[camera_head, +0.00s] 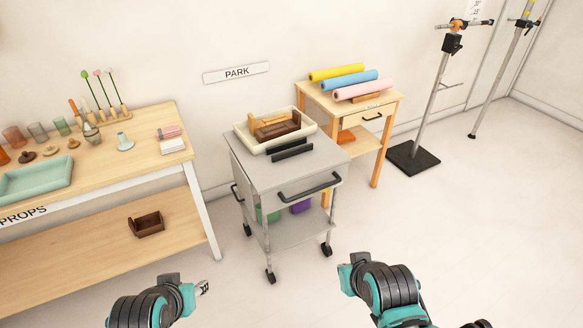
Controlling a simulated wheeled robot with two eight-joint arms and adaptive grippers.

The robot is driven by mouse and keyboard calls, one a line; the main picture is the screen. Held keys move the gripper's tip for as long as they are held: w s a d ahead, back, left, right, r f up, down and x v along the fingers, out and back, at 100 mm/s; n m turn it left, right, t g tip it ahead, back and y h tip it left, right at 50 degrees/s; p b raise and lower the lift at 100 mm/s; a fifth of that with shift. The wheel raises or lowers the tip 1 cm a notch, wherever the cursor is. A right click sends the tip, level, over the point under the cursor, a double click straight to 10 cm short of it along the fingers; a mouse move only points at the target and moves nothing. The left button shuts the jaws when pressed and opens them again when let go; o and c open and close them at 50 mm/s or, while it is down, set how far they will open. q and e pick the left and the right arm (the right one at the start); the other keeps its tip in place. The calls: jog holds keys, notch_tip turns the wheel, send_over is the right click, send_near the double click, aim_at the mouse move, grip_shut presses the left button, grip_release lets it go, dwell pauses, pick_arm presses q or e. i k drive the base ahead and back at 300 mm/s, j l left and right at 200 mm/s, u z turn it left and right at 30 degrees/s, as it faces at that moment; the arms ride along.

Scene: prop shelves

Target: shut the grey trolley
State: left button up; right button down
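The grey trolley (262,176) stands in the middle on black castors, against the wall under the PARK sign. It has a flat grey top, a dark bar handle (310,187) on its front and another dark handle (237,191) on its left side. I cannot tell whether its front is fully closed. Green and purple items show partly on its lower shelf. My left gripper (203,288) is low in front, left of the trolley and apart from it. My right gripper (346,272) is low in front, right of it and also apart. Both gripper openings are too unclear to tell.
A cream tray (310,128) with wooden pieces and dark bars (291,150) lie on the trolley. A wooden PROPS table (105,168) stands left; a small wooden table (388,105) with coloured rolls stands close behind right. A stand (405,155) is farther right. Front floor is clear.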

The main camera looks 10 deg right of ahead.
aim_at(289, 173)
jog(key=i+j, duration=0.3)
jog(key=i, duration=0.2)
jog(key=i+j+z, duration=0.1)
jog(key=i+j, duration=0.25)
jog(key=i, duration=0.2)
